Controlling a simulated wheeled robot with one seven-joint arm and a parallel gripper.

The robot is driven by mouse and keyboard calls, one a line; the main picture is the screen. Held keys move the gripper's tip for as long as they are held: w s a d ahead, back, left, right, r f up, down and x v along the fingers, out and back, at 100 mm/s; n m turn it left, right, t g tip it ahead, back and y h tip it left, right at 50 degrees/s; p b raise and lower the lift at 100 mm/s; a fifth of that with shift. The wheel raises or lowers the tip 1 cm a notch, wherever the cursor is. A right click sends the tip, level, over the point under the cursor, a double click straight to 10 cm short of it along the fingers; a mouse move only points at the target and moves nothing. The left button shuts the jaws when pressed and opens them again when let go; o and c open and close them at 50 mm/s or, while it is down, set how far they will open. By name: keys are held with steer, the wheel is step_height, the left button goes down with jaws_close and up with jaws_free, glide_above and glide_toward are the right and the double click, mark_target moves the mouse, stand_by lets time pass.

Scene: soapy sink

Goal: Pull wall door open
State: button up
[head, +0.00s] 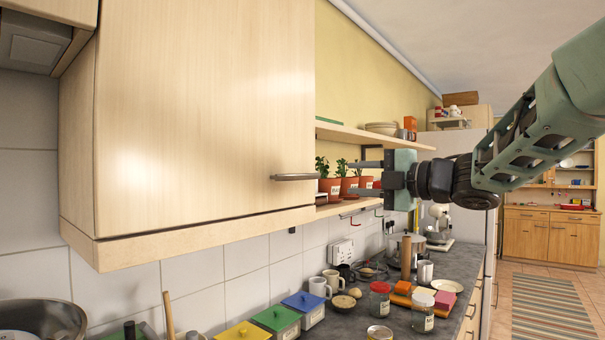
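The wall door (205,120) is a pale wood cabinet door at upper left, and it appears shut. Its metal bar handle (295,177) sits near the lower right corner, lying horizontally. My gripper (356,178) is to the right of the handle, at about the same height in the picture. Its two dark fingers point left towards the door and stand apart with nothing gripped between them. The gripper is clear of the handle and does not touch it. Nothing hides the handle.
Below, the counter (345,325) holds mugs (319,287), jars (423,312), lidded boxes (303,302) and a metal bowl (40,318). The air before the door is clear.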

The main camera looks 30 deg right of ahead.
mark_target(303, 177)
steer(key=p+x, duration=0.4)
steer(key=x, duration=1.1)
steer(key=shift+p, duration=0.35)
jaws_close()
